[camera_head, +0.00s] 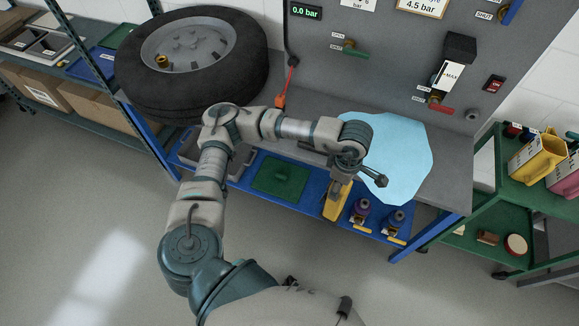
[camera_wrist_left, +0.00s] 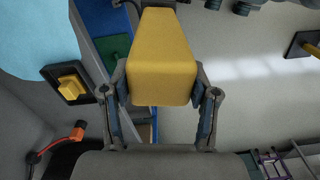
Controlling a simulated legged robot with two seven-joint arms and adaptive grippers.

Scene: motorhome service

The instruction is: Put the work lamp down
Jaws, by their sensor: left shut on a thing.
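The work lamp, a yellow tapered body (camera_head: 336,203), hangs below my left gripper (camera_head: 342,180) in the head view. It appears in front of the workbench's front edge, over the blue lower shelf in the picture; its exact height is hard to tell. In the left wrist view the yellow body (camera_wrist_left: 162,50) sits between the two fingers of my left gripper (camera_wrist_left: 160,102), which are shut on it. The grey bench top (camera_head: 305,105) carries a light blue sheet (camera_head: 405,155), partly behind my left wrist. My right gripper is not in view.
A tyre (camera_head: 195,60) lies on the bench's left. A red-and-black hose end (camera_head: 281,99) hangs near the panel. Purple bottles (camera_head: 361,209) and a green tray (camera_head: 280,178) are on the blue shelf (camera_head: 312,198). A black plate with a yellow block (camera_wrist_left: 70,84) shows in the wrist view.

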